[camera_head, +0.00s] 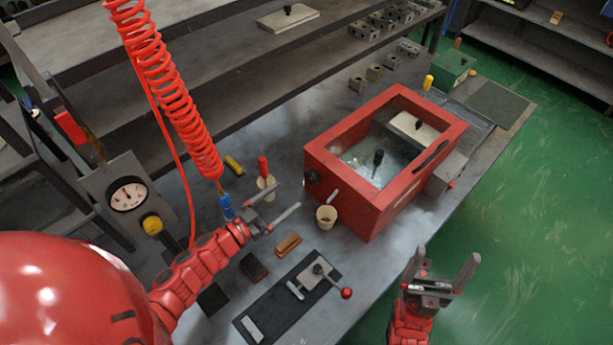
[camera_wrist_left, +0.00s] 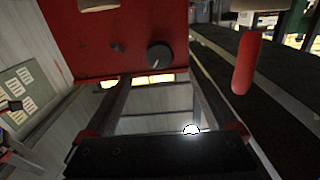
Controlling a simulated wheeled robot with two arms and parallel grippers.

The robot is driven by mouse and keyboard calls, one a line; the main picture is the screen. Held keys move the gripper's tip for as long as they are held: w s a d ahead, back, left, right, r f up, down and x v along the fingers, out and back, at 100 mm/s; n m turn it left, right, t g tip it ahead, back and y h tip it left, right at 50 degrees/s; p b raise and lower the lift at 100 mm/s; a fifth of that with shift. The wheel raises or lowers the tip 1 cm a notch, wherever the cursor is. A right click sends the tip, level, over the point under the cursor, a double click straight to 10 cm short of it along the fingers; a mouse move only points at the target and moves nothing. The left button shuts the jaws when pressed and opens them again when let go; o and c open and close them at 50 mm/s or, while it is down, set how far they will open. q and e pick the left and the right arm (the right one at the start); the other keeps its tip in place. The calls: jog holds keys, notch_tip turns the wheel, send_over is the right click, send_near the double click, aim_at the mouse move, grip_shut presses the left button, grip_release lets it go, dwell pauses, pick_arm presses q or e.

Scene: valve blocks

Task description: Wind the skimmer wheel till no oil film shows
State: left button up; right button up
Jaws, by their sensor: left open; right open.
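The red tank (camera_head: 325,155) stands on the grey bench, with a cloudy, mottled patch (camera_head: 360,165) visible inside through its top. I cannot tell whether that patch is an oil film. A dark round knob (camera_head: 312,178), which may be the skimmer wheel, is on the tank's near-left face; it shows larger in the left wrist view (camera_wrist_left: 159,56). My left gripper (camera_head: 286,196) is open and empty, short of that face. In the left wrist view its fingers (camera_wrist_left: 158,88) point towards the knob, apart from it. My right gripper (camera_head: 446,258) is open and empty beyond the bench edge.
A beige cup (camera_head: 326,216) stands just below the tank's face. A red-handled tool (camera_head: 263,167) stands by the left gripper. A red-knobbed lever fixture (camera_head: 318,270) and brush-like block (camera_head: 288,244) lie nearer. A coiled red hose (camera_head: 175,95) hangs at left. Green floor is clear at right.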

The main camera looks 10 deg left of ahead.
aim_at(309, 179)
pick_arm(q)
jog(key=x, duration=0.2)
jog(key=p+x, duration=0.1)
jog(key=x, duration=0.2)
jog(key=p+x, duration=0.1)
jog(key=x, duration=0.2)
jog(key=shift+d+r, duration=0.15)
jog(key=shift+r, duration=0.15)
jog(key=shift+w+d+f, duration=0.2)
jog(key=shift+w+d, duration=0.05)
jog(key=shift+w, duration=0.2)
